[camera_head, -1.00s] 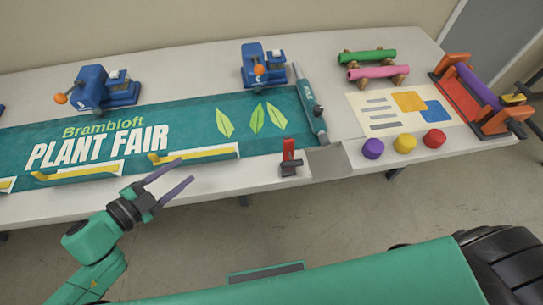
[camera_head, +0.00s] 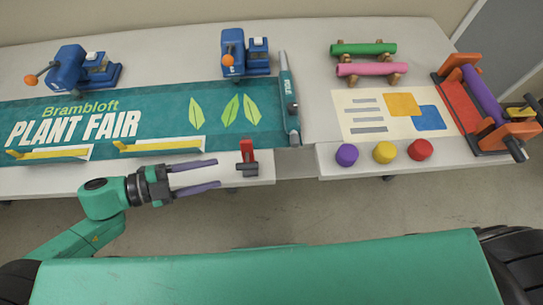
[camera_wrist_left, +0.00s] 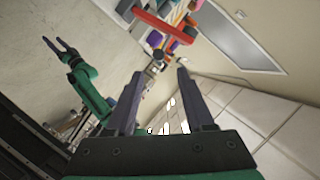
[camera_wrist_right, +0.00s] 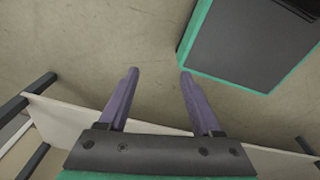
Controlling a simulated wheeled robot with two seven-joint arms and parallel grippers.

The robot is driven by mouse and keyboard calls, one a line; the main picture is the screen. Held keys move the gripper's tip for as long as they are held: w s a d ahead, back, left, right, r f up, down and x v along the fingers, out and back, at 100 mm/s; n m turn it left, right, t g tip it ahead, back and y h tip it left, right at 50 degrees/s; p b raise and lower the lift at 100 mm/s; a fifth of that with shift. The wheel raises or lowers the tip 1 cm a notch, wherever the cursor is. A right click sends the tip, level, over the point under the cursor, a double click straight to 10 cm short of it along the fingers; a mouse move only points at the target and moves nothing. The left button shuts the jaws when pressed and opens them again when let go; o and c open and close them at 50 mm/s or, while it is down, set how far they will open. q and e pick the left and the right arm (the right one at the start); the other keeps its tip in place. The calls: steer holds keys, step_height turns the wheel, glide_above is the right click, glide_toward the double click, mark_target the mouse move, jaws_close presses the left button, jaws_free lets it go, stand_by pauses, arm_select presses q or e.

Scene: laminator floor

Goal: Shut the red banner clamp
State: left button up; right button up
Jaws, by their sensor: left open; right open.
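The red banner clamp (camera_head: 247,152) stands at the table's front edge in the head view, right of the banner's yellow strips. Its red handle points up from a dark base. My left gripper (camera_head: 218,173) is open and empty, its fingers pointing right towards the clamp, with a small gap left of it. In the left wrist view, a red bar, probably the clamp handle (camera_wrist_left: 163,25), lies beyond the open fingertips (camera_wrist_left: 160,72). My right gripper (camera_wrist_right: 159,72) is open and empty over the floor in its wrist view; it is out of the head view.
The green banner (camera_head: 150,110) lies flat on the table, with a teal bar tool (camera_head: 289,95) at its right end. Blue clamps (camera_head: 245,55) stand behind. Purple, yellow and red knobs (camera_head: 384,152) sit right of the clamp. Floor in front is open.

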mark_target(259, 166)
arm_select(q)
steer(key=x, duration=0.1)
steer(key=b+x, duration=0.1)
steer(key=x, duration=0.1)
steer(key=shift+w+a+f, duration=0.1)
steer(key=shift+f, duration=0.15)
steer(key=x, duration=0.6)
steer(key=p+x, duration=0.1)
steer(key=x, duration=0.2)
steer(key=shift+d+r, duration=0.2)
steer(key=shift+d, duration=0.05)
steer(key=shift+d+f, duration=0.2)
steer(key=shift+d, duration=0.1)
steer(key=c, duration=0.7)
steer(key=shift+a, duration=0.1)
jaws_close()
arm_select(e)
steer(key=shift+s+a+f, duration=0.1)
steer(key=shift+a+f, duration=0.05)
steer(key=shift+a, duration=0.45)
steer(key=shift+s+a+f, duration=0.1)
steer(key=shift+a, duration=0.5)
arm_select(q)
steer(key=shift+f, duration=0.15)
arm_select(e)
steer(key=shift+d, duration=0.25)
